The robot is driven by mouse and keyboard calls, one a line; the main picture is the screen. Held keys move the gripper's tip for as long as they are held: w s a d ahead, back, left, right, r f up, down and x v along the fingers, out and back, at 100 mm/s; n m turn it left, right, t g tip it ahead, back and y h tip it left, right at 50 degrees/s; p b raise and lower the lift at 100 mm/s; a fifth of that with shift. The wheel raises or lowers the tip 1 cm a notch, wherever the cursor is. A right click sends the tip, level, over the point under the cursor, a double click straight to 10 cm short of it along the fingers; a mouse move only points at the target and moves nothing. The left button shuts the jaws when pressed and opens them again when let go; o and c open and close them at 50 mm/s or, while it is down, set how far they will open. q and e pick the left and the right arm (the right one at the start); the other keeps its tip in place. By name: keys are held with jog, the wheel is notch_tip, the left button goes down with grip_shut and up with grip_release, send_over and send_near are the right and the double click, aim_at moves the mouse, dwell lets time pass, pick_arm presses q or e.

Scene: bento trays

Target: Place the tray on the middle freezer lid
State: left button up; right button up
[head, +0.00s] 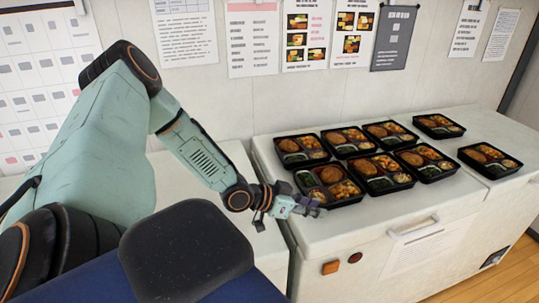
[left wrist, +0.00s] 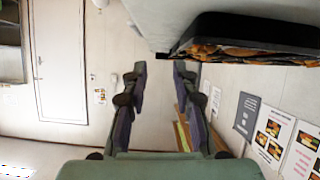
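Several black bento trays with food sit grouped on the white middle freezer lid (head: 385,208). The front-left tray (head: 346,202) of this group is nearest my left gripper (head: 312,208), which is beside its front-left corner. In the left wrist view a black tray (left wrist: 255,28) shows at the upper right, outside the fingers. The left gripper (left wrist: 158,78) is open there, its two fingers apart with nothing between them. I cannot tell whether a fingertip touches the tray. My right gripper is not in view.
On the right freezer lid (head: 500,130) are two more trays, one at the back (head: 438,134) and one in front (head: 490,174). The left freezer lid (head: 225,205) is partly hidden by my left arm; its visible part is bare. A wall with posters stands behind.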

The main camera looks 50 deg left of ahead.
pick_arm(q)
jog(key=s+d+f+n+g, duration=0.1)
jog(key=s+d+f+g, duration=0.3)
jog(key=d, duration=0.3)
jog(key=s+d+f+n+g, duration=0.2)
jog(key=s+d+f, duration=0.3)
jog(key=s+d, duration=0.2)
jog(key=s+f+g+y, duration=0.2)
jog(key=s, duration=0.7)
jog(key=s+f+n+g+y, duration=0.1)
jog(key=s+g+y, duration=0.2)
jog(key=s, duration=0.7)
jog(key=shift+s+d+f+g, duration=0.2)
jog(key=shift+d+f+g, duration=0.1)
jog(key=shift+d+f, duration=0.1)
jog(key=shift+f, duration=0.1)
